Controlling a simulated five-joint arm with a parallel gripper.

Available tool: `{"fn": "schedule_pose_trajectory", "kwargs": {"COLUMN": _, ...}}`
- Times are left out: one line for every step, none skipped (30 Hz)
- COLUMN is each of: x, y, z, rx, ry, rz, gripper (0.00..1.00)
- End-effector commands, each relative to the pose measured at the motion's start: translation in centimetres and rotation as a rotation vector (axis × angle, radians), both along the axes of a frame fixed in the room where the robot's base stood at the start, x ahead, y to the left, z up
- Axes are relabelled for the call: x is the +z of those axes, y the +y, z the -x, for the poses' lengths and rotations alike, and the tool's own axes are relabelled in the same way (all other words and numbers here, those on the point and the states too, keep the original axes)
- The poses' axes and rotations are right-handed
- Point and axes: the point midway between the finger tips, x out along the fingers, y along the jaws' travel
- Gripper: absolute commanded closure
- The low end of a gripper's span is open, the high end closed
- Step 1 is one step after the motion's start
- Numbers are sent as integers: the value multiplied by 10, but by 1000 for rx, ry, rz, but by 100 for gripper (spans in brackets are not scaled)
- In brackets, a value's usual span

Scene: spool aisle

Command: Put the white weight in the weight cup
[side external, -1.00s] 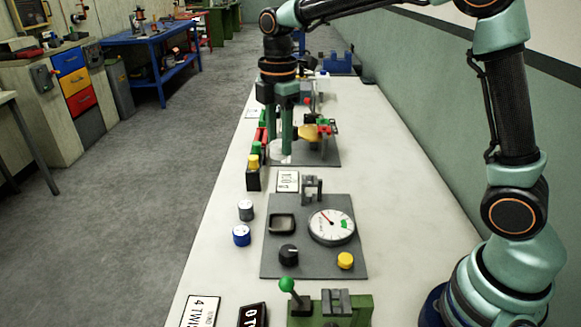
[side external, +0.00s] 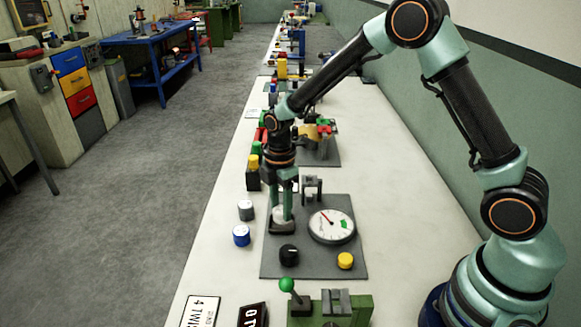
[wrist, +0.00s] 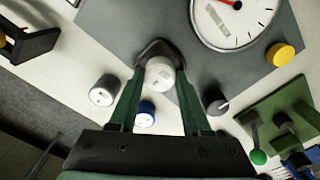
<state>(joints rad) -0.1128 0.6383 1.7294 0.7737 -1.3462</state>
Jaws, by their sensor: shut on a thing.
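The white weight (side external: 283,213) is held between the fingers of my gripper (side external: 284,212), which is shut on it. In the wrist view the white weight (wrist: 160,76) shows between the fingertips of my gripper (wrist: 160,80). The weight is at or just above the cup's opening. I cannot tell whether its bottom is inside the rim.
A grey weight (side external: 245,210) and a blue weight (side external: 241,236) stand on the table left of the panel. The dial gauge (side external: 332,226), black knob (side external: 288,254) and yellow button (side external: 345,260) share the panel. A small grey bracket (side external: 312,187) stands behind.

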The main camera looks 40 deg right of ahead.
Motion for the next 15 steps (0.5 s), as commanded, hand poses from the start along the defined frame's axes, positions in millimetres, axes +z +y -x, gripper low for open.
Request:
{"fn": "schedule_pose_trajectory", "kwargs": {"x": -8, "y": 0, "z": 1, "rx": 0, "ry": 3, "rz": 1, "gripper": 100}}
{"fn": "schedule_pose_trajectory", "kwargs": {"x": -11, "y": 0, "z": 0, "rx": 0, "ry": 2, "rz": 1, "gripper": 100}}
{"fn": "schedule_pose_trajectory", "kwargs": {"x": -14, "y": 0, "z": 0, "rx": 0, "ry": 1, "rz": 0, "gripper": 100}}
{"fn": "schedule_pose_trajectory", "kwargs": {"x": -16, "y": 0, "z": 0, "rx": 0, "ry": 1, "rz": 0, "gripper": 100}}
{"fn": "schedule_pose_trajectory", "kwargs": {"x": -17, "y": 0, "z": 0, "rx": 0, "ry": 0, "rz": 0, "gripper": 100}}
{"fn": "schedule_pose_trajectory", "kwargs": {"x": -17, "y": 0, "z": 0, "rx": 0, "ry": 0, "rz": 0, "gripper": 100}}
{"fn": "schedule_pose_trajectory", "kwargs": {"x": -17, "y": 0, "z": 0, "rx": 0, "ry": -1, "rz": 0, "gripper": 100}}
{"fn": "schedule_pose_trajectory", "kwargs": {"x": -17, "y": 0, "z": 0, "rx": 0, "ry": -1, "rz": 0, "gripper": 100}}
{"fn": "schedule_pose_trajectory", "kwargs": {"x": -17, "y": 0, "z": 0, "rx": 0, "ry": -1, "rz": 0, "gripper": 100}}
{"fn": "schedule_pose_trajectory", "kwargs": {"x": -17, "y": 0, "z": 0, "rx": 0, "ry": -1, "rz": 0, "gripper": 100}}
{"fn": "schedule_pose_trajectory", "kwargs": {"x": -17, "y": 0, "z": 0, "rx": 0, "ry": -1, "rz": 0, "gripper": 100}}
{"fn": "schedule_pose_trajectory", "kwargs": {"x": -17, "y": 0, "z": 0, "rx": 0, "ry": -1, "rz": 0, "gripper": 100}}
{"fn": "schedule_pose_trajectory", "kwargs": {"x": -17, "y": 0, "z": 0, "rx": 0, "ry": -1, "rz": 0, "gripper": 100}}
{"fn": "schedule_pose_trajectory", "kwargs": {"x": -17, "y": 0, "z": 0, "rx": 0, "ry": -1, "rz": 0, "gripper": 100}}
{"fn": "schedule_pose_trajectory", "kwargs": {"x": -19, "y": 0, "z": 0, "rx": 0, "ry": 0, "rz": 0, "gripper": 100}}
